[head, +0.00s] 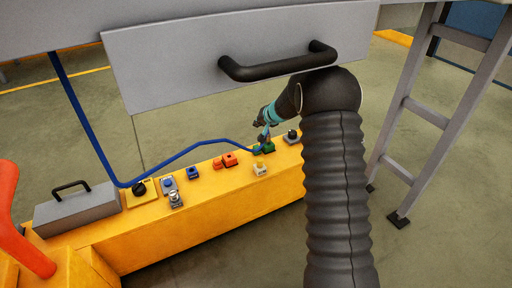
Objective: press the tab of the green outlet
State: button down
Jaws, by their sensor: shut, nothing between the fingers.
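The green outlet (269,147) sits on top of the yellow beam, near its right end. It is small in the head view, and its tab cannot be made out. The end of a blue hose (205,143) reaches the outlet's left side; whether it is plugged in cannot be told. My gripper (263,138) is shut and empty, pointing down just above the green outlet. Whether the fingertips touch it cannot be told. The gripper hides part of the outlet.
The yellow beam (215,195) also bears red (230,159), white (260,169) and blue (192,172) fittings, a black knob (139,188) and a grey box (75,208). A grey panel with a black handle (275,67) hangs above. A grey ladder (410,145) stands at right.

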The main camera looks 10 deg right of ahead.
aim_at(258, 147)
jog(key=shift+a+f+b, duration=0.1)
jog(key=shift+f+b, duration=2.55)
jog(key=shift+f, duration=1.6)
jog(key=shift+f, duration=0.4)
jog(key=shift+f, duration=0.45)
jog(key=shift+r+p, duration=0.4)
jog(key=shift+r, duration=0.45)
jog(key=shift+r+p, duration=1.4)
jog(key=shift+r, duration=1.15)
